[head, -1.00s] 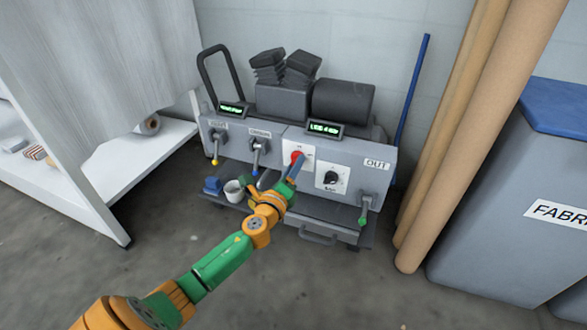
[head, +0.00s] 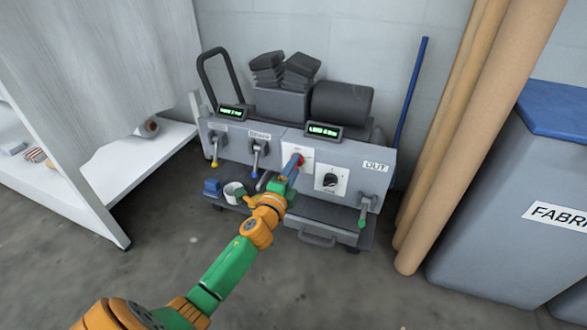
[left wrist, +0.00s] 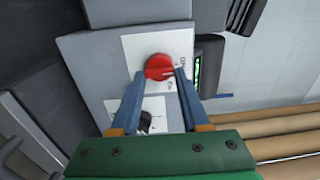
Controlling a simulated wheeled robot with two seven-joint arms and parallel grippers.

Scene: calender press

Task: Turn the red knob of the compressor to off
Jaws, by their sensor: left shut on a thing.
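The compressor (head: 330,155) is a grey wheeled machine with levers, knobs and two green displays on its front. Its red knob (head: 299,160) sits on a white plate in the middle of the front and is partly covered by my fingers. In the left wrist view the red knob (left wrist: 159,66) is between the fingertips. My left gripper (head: 292,162), with blue fingers, is shut on the knob, one finger on each side, as the left wrist view also shows (left wrist: 161,75). The plate's lettering is too small to read. My right gripper is out of view.
A black knob (head: 331,180) is just right of the red one. Levers with yellow (head: 214,163), blue (head: 254,174) and green (head: 362,222) tips stick out. A white cup (head: 233,190) stands on the lower ledge. Tan rolls (head: 440,170) stand at the right.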

